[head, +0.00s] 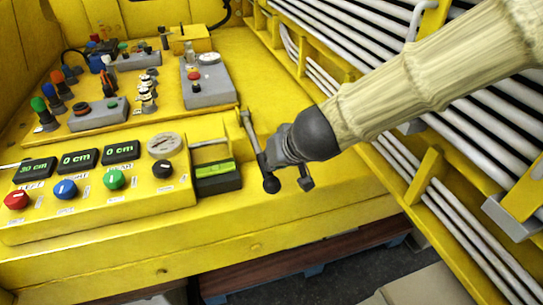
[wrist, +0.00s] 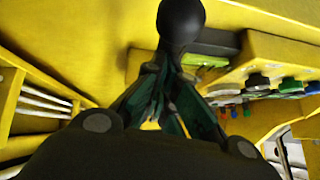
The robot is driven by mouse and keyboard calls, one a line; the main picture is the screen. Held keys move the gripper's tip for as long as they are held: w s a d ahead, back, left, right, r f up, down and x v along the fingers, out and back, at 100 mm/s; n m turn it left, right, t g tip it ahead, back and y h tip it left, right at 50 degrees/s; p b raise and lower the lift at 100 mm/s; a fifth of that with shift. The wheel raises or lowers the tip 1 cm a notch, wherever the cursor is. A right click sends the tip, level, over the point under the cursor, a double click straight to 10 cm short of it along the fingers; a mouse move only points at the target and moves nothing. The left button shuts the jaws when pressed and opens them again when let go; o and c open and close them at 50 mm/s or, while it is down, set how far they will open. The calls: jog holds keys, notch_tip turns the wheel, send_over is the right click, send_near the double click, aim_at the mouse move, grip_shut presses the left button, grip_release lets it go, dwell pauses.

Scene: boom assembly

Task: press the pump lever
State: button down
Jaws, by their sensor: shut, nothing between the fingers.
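The pump lever (head: 254,139) is a grey rod with a black ball knob (head: 271,185) at its lower end, leaning out over the front of the yellow console. My gripper (head: 266,161) is directly to the right of the lever, close against it, with the fingertips partly hidden. In the wrist view the black knob (wrist: 181,22) is large at the top, just beyond the tips of my gripper (wrist: 167,68). The fingers are shut with nothing between them. I cannot tell whether they touch the lever.
The yellow console (head: 220,232) carries a control box with displays and coloured knobs (head: 114,179) at the left. A dark box with a green display (head: 214,170) sits just left of the lever. Yellow rails with grey pipes (head: 459,210) stand at the right.

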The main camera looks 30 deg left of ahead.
jog(key=p+v, duration=0.3)
jog(key=v, duration=1)
jog(key=shift+w, duration=0.2)
jog(key=shift+r, duration=0.15)
dwell(1.4)
